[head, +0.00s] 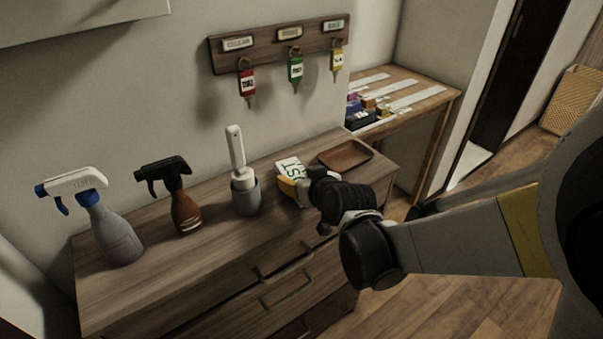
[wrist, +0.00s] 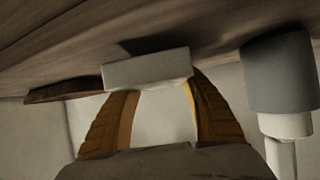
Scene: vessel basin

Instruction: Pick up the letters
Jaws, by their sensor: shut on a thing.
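The letters show as a white piece with dark green lettering (head: 289,167) above the right part of the dresser top. In the wrist view they are a pale block (wrist: 147,69) seen edge-on between the fingertips. My gripper (head: 295,187) is shut on this piece with its orange-yellow fingers, which also show in the wrist view (wrist: 163,92). A dark shadow lies on the wood beside the piece; I cannot tell whether it touches the dresser top.
A brown tray (head: 346,155) lies right of the letters. A grey holder with a white-handled brush (head: 245,195) stands close on the left. Two spray bottles (head: 115,232) (head: 185,212) stand farther left. A key rack (head: 280,44) hangs above; a side table (head: 425,88) stands beyond.

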